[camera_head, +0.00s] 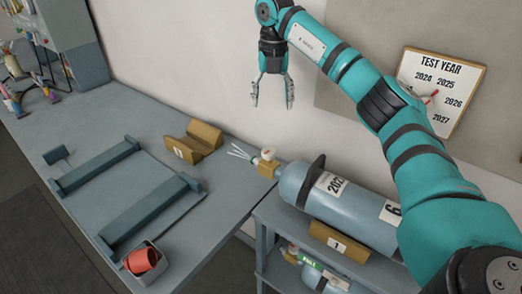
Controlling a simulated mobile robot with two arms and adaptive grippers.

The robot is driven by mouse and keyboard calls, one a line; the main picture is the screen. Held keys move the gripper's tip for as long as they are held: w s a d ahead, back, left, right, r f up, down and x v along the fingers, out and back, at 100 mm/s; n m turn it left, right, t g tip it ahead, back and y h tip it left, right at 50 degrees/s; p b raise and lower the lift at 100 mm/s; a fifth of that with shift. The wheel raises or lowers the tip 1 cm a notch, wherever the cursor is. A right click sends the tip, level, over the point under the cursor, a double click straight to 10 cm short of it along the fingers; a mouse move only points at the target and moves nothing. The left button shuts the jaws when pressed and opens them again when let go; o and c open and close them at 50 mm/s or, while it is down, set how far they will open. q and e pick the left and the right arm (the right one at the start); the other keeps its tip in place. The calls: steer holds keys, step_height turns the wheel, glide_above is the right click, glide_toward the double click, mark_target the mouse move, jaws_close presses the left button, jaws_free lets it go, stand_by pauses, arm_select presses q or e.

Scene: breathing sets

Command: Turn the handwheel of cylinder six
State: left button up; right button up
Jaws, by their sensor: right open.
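Cylinder six (345,207) is a grey-blue tank with a "6" label and a year label. It lies on its side on a rack to the right of the table. Its valve end points left, with a brass valve block (268,166) and a small pale, round handwheel (268,152) on top. Several thin white strips stick out left of the valve. My right gripper (272,104) hangs pointing down above and behind the valve, against the wall in the picture. Its fingers are apart and empty, and it does not touch the handwheel. My left gripper is not in view.
A yellow-brown cradle (195,142) and a grey two-rail stand (125,195) sit on the table (215,210). A small bin (146,262) holds red items. Another cylinder (322,280) lies on the lower shelf. A "TEST YEAR" board (440,90) hangs behind my right arm.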

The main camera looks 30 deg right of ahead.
steer(key=p, duration=0.1)
glide_above(269, 150)
step_height(269, 150, down, 6)
step_height(269, 150, down, 10)
steer(key=p, duration=0.3)
steer(key=shift+f, duration=0.75)
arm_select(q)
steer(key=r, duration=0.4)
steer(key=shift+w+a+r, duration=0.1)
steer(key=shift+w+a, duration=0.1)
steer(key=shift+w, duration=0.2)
arm_select(e)
steer(key=c, duration=1.2)
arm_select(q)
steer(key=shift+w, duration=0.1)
arm_select(e)
steer(key=shift+o, duration=0.2)
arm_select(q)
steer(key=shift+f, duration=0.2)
